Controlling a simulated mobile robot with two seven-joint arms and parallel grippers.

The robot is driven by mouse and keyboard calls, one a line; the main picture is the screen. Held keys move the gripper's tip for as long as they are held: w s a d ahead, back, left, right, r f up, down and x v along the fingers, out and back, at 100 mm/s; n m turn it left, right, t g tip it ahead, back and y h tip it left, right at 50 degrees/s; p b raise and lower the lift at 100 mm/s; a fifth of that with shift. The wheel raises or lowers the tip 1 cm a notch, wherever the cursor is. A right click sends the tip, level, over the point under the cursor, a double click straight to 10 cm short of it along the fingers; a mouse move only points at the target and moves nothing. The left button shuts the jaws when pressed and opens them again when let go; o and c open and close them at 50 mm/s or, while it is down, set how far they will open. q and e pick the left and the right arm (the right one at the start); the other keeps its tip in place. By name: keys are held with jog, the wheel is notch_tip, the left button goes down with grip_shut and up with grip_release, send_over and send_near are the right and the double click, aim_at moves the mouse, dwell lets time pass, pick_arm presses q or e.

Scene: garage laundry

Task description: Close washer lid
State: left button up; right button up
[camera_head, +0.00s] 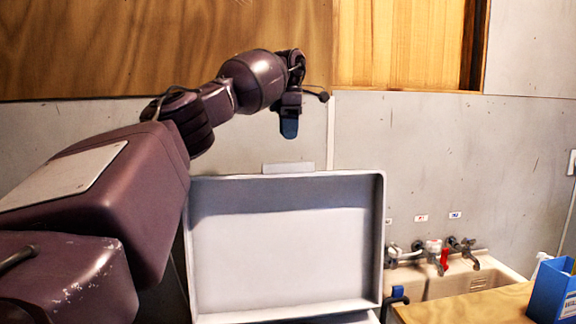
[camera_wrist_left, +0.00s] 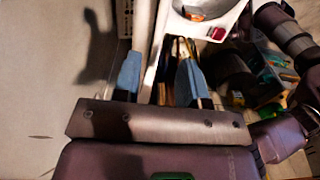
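The washer lid (camera_head: 290,252) stands raised in the head view, its pale inner face towards me. A small tab sticks up from its top edge. My left arm reaches over from the left, and my left gripper (camera_head: 290,120) points down above the lid's top edge, near the wall. In the left wrist view the two blue fingers of my left gripper (camera_wrist_left: 158,75) are spread apart. A pale strip shows between them; I cannot tell whether they touch it. The washer's body is mostly hidden below the head view. My right gripper is not in view.
A grey wall (camera_head: 460,170) with wood panelling above is behind the lid. A sink (camera_head: 465,283) with several taps is at the right. A wooden tabletop (camera_head: 465,306) with a blue box (camera_head: 552,290) is at the front right.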

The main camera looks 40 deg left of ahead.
aim_at(288, 163)
pick_arm(q)
notch_tip(288, 163, down, 9)
jog(key=shift+b, duration=0.4)
jog(key=shift+c, duration=0.5)
grip_shut()
